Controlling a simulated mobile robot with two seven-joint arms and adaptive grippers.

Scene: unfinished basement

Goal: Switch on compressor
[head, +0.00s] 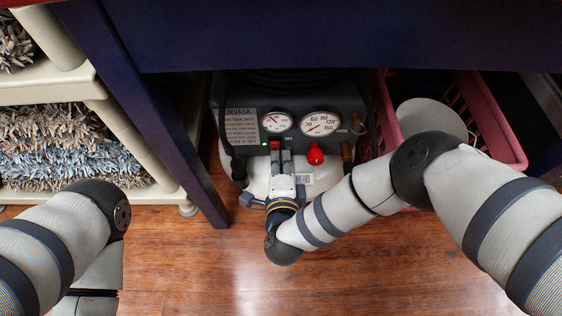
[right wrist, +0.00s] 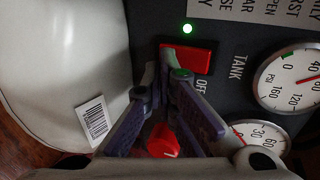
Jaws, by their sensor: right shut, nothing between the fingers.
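The compressor (head: 340,100) stands under the blue table, with a dark control panel and a pale tank. Its red switch (right wrist: 187,58) sits on the panel beside the word OFF in the right wrist view. A small green light (right wrist: 187,28) glows next to the switch; it also shows in the head view (head: 264,143). My right gripper (right wrist: 167,66) is shut and empty, with its fingertips at the edge of the red switch, partly covering it. In the head view the right gripper (head: 281,158) reaches up to the panel. My left arm shows at the left; its gripper is out of view.
Two gauges (head: 321,123) and a red knob (head: 315,154) are close to the right gripper. A blue table leg (head: 165,120) stands left of the compressor, and a pink crate (head: 490,115) stands right. The wooden floor (head: 200,270) in front is clear.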

